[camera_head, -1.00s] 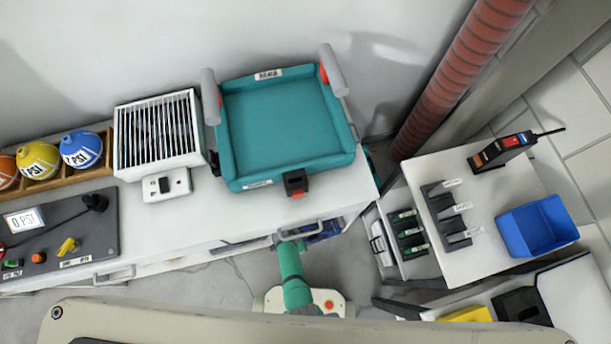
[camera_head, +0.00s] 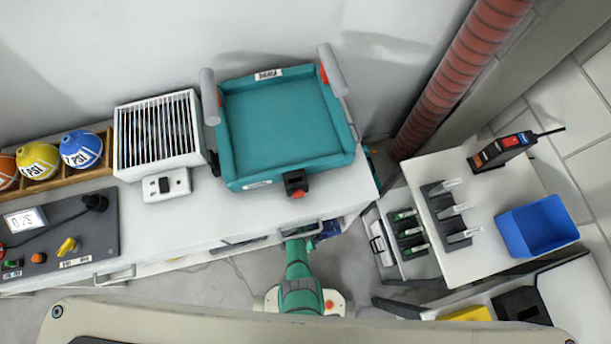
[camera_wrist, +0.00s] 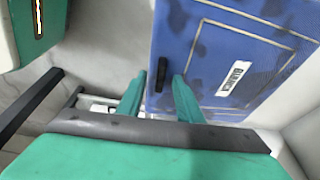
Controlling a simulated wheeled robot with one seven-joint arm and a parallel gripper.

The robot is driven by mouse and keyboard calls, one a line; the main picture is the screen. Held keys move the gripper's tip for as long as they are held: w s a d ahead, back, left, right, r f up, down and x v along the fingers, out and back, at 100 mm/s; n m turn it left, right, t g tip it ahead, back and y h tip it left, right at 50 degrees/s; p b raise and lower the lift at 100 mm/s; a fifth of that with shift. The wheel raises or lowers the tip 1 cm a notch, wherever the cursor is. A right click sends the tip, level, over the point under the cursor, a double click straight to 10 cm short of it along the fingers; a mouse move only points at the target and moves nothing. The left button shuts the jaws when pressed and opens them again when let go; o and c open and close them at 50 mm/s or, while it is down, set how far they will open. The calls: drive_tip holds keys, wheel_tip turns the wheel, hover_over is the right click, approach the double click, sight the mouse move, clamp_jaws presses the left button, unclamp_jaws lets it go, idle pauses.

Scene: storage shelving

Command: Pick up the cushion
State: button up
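A flat blue panel-like thing (camera_wrist: 225,55) fills the upper right of the wrist view. It has darker blotches, pale piping, a white label and a short black strap or handle (camera_wrist: 162,74); it appears to be the cushion. In the head view a bit of blue (camera_head: 328,228) shows below the counter edge. My gripper (camera_wrist: 160,82) is open, with its two green fingers apart, one on either side of the black strap. I cannot tell whether they touch it. In the head view my gripper is hidden under the counter edge.
A white counter (camera_head: 225,215) carries a teal tray-like unit (camera_head: 285,120), a vented white box (camera_head: 158,133) and a control panel (camera_head: 65,245). A side table on the right holds a blue bin (camera_head: 537,227). A dark bar (camera_wrist: 30,105) crosses the wrist view's left.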

clamp_jaws()
drive_tip(key=shift+r, duration=0.15)
idle(0.4)
